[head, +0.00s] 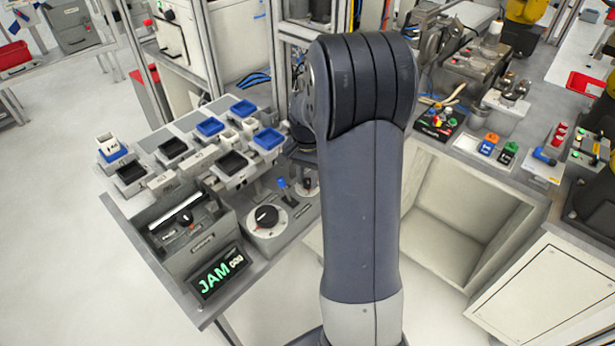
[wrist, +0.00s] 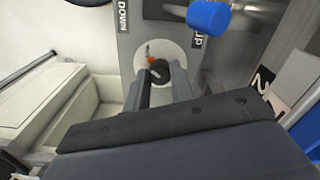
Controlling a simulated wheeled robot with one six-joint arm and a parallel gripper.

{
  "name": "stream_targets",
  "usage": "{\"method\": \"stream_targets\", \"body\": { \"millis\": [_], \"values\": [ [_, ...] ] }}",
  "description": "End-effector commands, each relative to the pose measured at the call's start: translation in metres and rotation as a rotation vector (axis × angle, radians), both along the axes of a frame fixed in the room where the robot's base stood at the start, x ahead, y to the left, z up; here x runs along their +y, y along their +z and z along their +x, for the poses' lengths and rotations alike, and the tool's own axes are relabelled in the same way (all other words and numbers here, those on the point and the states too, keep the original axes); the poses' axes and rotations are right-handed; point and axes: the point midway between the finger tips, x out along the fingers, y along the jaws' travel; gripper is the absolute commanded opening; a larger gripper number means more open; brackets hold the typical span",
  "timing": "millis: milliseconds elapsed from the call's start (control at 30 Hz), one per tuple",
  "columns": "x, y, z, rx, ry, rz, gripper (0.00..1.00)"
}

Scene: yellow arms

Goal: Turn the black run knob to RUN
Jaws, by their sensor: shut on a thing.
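In the wrist view a small black knob (wrist: 160,72) sits on a round pale dial (wrist: 143,55) with a red mark on the dial's upper part. The two fingers of my gripper (wrist: 161,86) are shut on the knob, one on each side. A pale pointer line shows on the knob; I cannot read the dial's lettering.
A blue-handled lever (head: 283,188) stands close to the dial; its blue handle (wrist: 208,16) is near the fingers in the wrist view. A display (head: 220,275) reads JAM. Blue and black trays stand behind.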

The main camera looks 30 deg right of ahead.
Motion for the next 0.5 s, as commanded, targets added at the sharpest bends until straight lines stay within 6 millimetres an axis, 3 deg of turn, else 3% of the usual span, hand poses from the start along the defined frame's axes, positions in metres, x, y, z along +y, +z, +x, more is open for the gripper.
{"method": "stream_targets", "body": {
  "millis": [500],
  "values": [
    [0.0000, 0.0006, 0.0006, -0.002, -0.184, -0.001, 0.00]
  ]
}}
